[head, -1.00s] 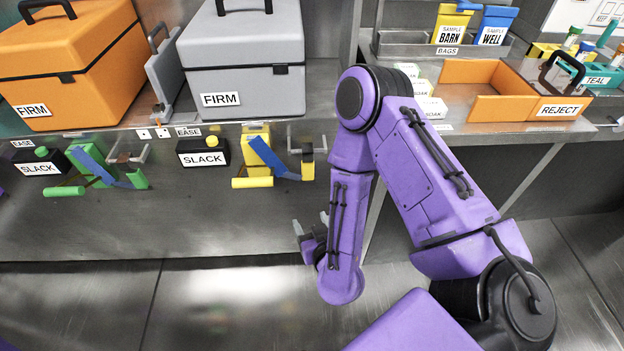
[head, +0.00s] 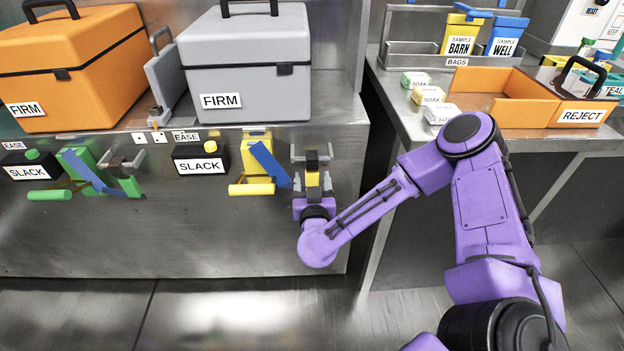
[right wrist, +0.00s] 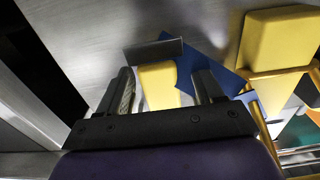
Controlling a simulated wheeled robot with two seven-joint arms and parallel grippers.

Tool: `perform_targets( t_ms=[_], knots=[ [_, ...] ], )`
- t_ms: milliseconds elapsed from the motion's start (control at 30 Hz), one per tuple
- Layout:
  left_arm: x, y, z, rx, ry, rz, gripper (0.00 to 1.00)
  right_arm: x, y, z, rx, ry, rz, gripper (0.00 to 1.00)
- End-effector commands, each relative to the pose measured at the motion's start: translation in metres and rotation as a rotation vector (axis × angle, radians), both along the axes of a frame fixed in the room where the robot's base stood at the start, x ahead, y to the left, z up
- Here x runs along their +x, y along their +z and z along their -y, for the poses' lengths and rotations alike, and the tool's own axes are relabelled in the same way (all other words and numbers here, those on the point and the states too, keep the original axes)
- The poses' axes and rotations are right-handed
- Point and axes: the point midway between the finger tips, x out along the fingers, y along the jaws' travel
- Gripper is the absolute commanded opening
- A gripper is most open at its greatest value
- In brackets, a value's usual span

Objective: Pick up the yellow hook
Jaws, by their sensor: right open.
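The yellow hook (head: 313,180) is on the front face of the metal bench, at the right end of a blue lever (head: 268,165) and just below a grey bracket (head: 298,152). My right gripper (head: 312,184) is at the hook, with its two fingers apart on either side of it. In the right wrist view the yellow hook (right wrist: 158,86) lies between the open fingers of the right gripper (right wrist: 164,78). Gaps seem to show beside it, and I cannot tell whether a finger touches it. My left gripper is not in view.
A yellow latch body with a handle (head: 251,189) sits left of the hook, beside a black SLACK box (head: 201,160). A similar green latch (head: 80,165) is farther left. A grey FIRM case (head: 250,75) stands above. An orange REJECT tray (head: 490,80) is on the right counter.

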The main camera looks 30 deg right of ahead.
Motion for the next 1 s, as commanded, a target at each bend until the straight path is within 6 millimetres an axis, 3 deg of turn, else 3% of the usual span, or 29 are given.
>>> perform_targets(
  t_ms=[267, 467, 500, 767, 933, 1000],
  knots=[
    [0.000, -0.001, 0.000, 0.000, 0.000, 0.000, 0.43, 0.006, 0.000, 0.003, 0.001, 0.001, -0.001, 0.66],
    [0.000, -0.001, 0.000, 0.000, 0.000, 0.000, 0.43, 0.006, 0.000, 0.003, 0.001, 0.001, -0.001, 0.04],
    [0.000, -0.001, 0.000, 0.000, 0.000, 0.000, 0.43, 0.006, 0.000, 0.003, 0.001, 0.001, -0.001, 0.00],
    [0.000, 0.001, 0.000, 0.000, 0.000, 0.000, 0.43, 0.006, 0.003, 0.003, 0.001, 0.002, 0.002, 0.00],
    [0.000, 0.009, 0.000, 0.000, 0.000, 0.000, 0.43, 0.006, 0.022, 0.003, 0.000, 0.002, 0.004, 0.00],
    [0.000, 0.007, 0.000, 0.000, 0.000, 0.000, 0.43, -0.005, 0.016, -0.006, -0.001, 0.008, -0.001, 0.00]
  ],
)
